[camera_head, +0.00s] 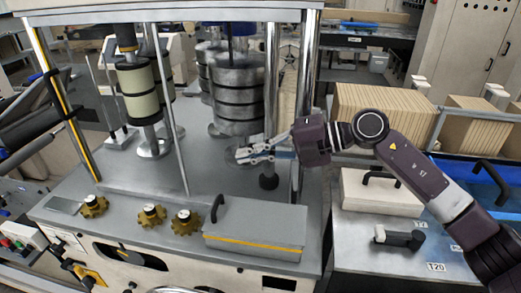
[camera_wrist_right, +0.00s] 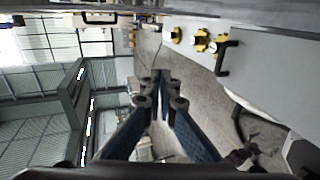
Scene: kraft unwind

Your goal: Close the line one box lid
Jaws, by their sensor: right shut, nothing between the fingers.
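A grey box (camera_head: 255,240) with a yellow stripe stands at the front of the machine deck. Its grey lid (camera_head: 262,216) lies flat on top, with a black handle (camera_head: 217,207) at its left end. The lid also shows in the right wrist view (camera_wrist_right: 275,68), with the handle (camera_wrist_right: 222,58) near its edge. I see no readable "line one" label on it. My right gripper (camera_head: 240,155) is shut and empty, above the deck behind the box and apart from the handle. Its fingertips meet mid-picture in the wrist view (camera_wrist_right: 160,85). My left gripper is not in view.
Several yellow knobs (camera_head: 150,215) stand left of the box. Chrome posts (camera_head: 270,90) and a stack of metal rollers (camera_head: 238,95) stand close to my right gripper. A pale box with a black handle (camera_head: 385,195) is on the right-hand table.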

